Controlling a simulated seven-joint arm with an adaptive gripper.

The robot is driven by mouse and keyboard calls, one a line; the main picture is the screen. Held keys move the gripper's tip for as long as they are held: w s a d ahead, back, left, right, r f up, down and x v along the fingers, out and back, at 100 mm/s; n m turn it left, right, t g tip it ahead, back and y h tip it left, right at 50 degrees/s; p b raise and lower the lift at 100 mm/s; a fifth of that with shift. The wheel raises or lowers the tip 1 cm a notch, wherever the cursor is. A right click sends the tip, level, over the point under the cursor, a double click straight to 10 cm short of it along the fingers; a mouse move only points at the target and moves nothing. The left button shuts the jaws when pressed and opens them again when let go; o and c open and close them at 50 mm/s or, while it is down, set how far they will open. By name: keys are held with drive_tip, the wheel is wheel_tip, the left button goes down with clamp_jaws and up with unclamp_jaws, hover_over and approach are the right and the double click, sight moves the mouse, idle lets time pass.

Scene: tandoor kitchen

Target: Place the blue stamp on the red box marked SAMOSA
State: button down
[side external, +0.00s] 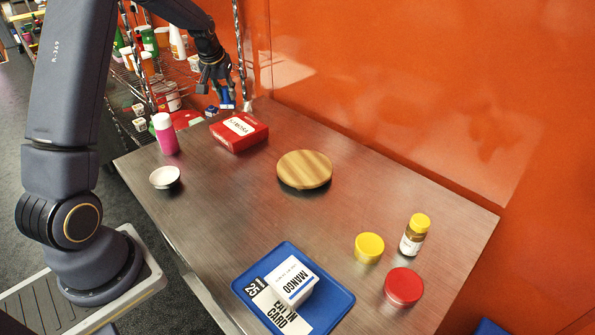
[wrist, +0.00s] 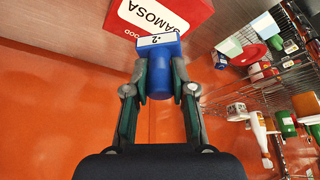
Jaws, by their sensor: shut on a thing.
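The red box (side external: 239,132) with a white SAMOSA label lies on the far left part of the metal table. It also shows at the top of the wrist view (wrist: 172,14). My gripper (side external: 222,92) is beyond the box's far side, above the table's far edge. In the wrist view, my gripper (wrist: 160,82) is shut on the blue stamp (wrist: 159,54), whose white strip reads "-2". The stamp is held up beside the box in that view. I cannot tell its exact height or whether it touches the box.
A pink bottle (side external: 165,134) and small white bowl (side external: 165,178) stand left of the box. A round wooden board (side external: 304,169) lies to its right. A blue tray (side external: 341,299) and yellow and red jars are nearer. An orange wall (side external: 400,85) and wire shelves (side external: 147,85) flank the table.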

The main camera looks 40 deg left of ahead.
drive_tip(key=w+f, duration=0.1)
drive_tip(key=w+a+f, duration=0.1)
drive_tip(key=f, duration=0.1)
drive_tip(key=w+f, duration=0.1)
drive_tip(key=f, duration=0.1)
drive_tip(key=shift+w+a+f, duration=0.1)
drive_tip(key=shift+w+a, duration=0.15)
drive_tip(key=shift+a, duration=0.15)
drive_tip(key=shift+w+f, duration=0.1)
drive_tip(key=shift+f, duration=1.5)
drive_tip(key=shift+f, duration=0.15)
drive_tip(key=c, duration=1)
unclamp_jaws()
drive_tip(key=shift+o, duration=0.2)
